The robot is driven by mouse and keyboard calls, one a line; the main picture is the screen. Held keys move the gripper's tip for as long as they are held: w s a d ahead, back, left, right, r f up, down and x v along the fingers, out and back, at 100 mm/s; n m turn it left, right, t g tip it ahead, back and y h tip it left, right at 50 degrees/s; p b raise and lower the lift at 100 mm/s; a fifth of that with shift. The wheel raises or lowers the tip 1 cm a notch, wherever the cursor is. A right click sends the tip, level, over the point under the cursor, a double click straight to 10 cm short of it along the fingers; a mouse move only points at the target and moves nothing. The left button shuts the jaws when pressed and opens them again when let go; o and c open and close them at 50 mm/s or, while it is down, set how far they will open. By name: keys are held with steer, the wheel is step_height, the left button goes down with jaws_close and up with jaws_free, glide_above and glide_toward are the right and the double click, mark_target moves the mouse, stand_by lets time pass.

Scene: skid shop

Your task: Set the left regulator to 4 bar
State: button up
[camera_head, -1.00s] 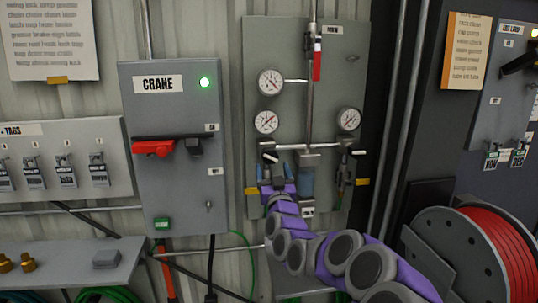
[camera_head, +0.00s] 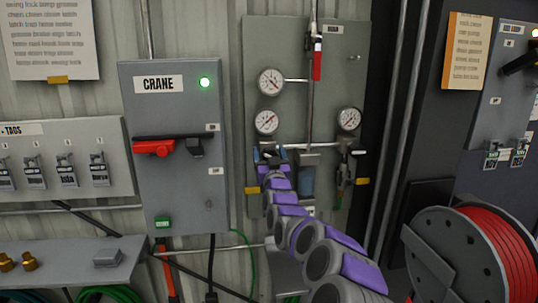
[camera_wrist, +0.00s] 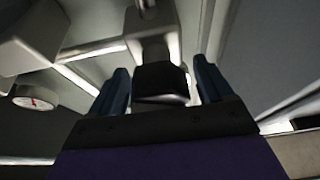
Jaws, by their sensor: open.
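The left regulator's gauge (camera_head: 266,121) is a white dial on the grey air panel (camera_head: 285,45); its reading is too small to tell. The left regulator's body is mostly hidden behind my gripper (camera_head: 268,156) in the head view. In the wrist view, my gripper (camera_wrist: 162,84) is open, its two dark blue fingers on either side of a dark knob (camera_wrist: 160,82) under a grey body. I cannot tell whether the fingers touch the knob. A small gauge with a red mark (camera_wrist: 36,98) shows at the left of the wrist view.
The right gauge (camera_head: 348,119) and a blue bowl (camera_head: 306,181) are close to my gripper. A red valve handle (camera_head: 317,67) hangs above. The crane box (camera_head: 178,100) with its red handle stands left; a red hose reel (camera_head: 495,245) is lower right.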

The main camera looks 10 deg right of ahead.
steer(key=shift+c, duration=0.4)
steer(key=c, duration=0.9)
steer(key=shift+d+f+n+y+b, duration=0.15)
steer(key=shift+n+y+b, duration=0.25)
steer(key=shift+n+b, duration=0.45)
steer(key=shift+n+y+b, duration=0.35)
steer(key=shift+n+y, duration=0.05)
steer(key=shift+n, duration=0.15)
steer(key=shift+r, duration=0.2)
steer(key=o, duration=1)
steer(key=b+v, duration=0.1)
steer(key=v, duration=1.6)
steer(key=shift+s+f, duration=0.1)
steer(key=shift+f, duration=0.1)
